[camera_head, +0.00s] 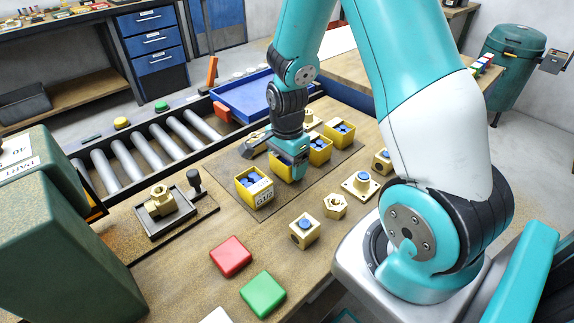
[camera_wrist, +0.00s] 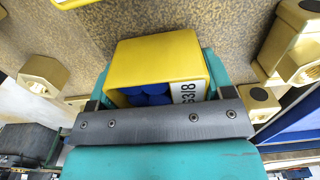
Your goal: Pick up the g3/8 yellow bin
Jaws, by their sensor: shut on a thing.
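In the head view my gripper (camera_head: 289,150) points down into the row of yellow bins. The held bin (camera_head: 278,166) is partly hidden behind the fingers there. I cannot tell whether it is clear of the mat.
Brass fittings (camera_head: 304,231) (camera_head: 360,185) lie in front. A roller conveyor (camera_head: 165,141) and blue tray (camera_head: 243,98) lie behind. Red (camera_head: 231,256) and green (camera_head: 262,294) pads lie near.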

